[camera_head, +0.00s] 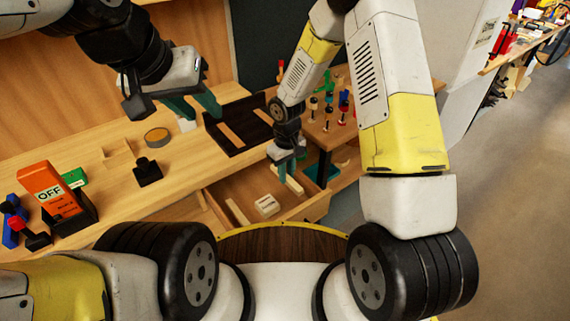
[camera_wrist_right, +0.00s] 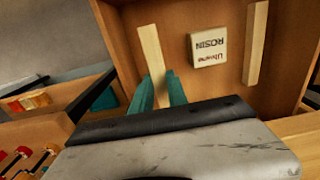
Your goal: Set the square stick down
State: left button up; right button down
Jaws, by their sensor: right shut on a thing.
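The square stick (camera_wrist_right: 151,47), pale wood, is between the teal fingers of my right gripper (camera_wrist_right: 160,92), which is shut on it. In the head view, my right gripper (camera_head: 287,168) points down at the right part of the open drawer (camera_head: 318,205), with the stick (camera_head: 292,184) at its fingertips. I cannot tell whether the stick touches the drawer floor. My left gripper (camera_head: 194,107) is open over the bench, its teal fingers spread and nothing seen between them.
In the drawer are a rosin box (camera_head: 267,205) and another pale stick (camera_head: 238,212), both left of the held stick.

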jog(key=shift+f, duration=2.7)
jog(key=shift+f, duration=0.1)
jog(key=c, duration=1.3)
grip_release()
notch_tip(320, 180, up, 12)
jog(key=shift+r, duration=0.1)
notch_tip(320, 180, up, 11)
jog(key=m+t, duration=0.2)
send_over(286, 192)
jog(key=s+d, duration=0.1)
jog(key=d, duration=0.4)
jog(key=s+d+r+m+t+y, duration=0.1)
jog(key=s+d+r, duration=0.3)
jog(key=s+r, duration=0.5)
jog(key=s+d+r+m+t+y, duration=0.1)
jog(key=s+d+r+m+t, duration=0.2)
jog(key=s+r, duration=0.6)
jog(key=shift+d+r+m, duration=0.15)
jog(key=shift+d+m, duration=0.15)
jog(key=shift+d, duration=0.25)
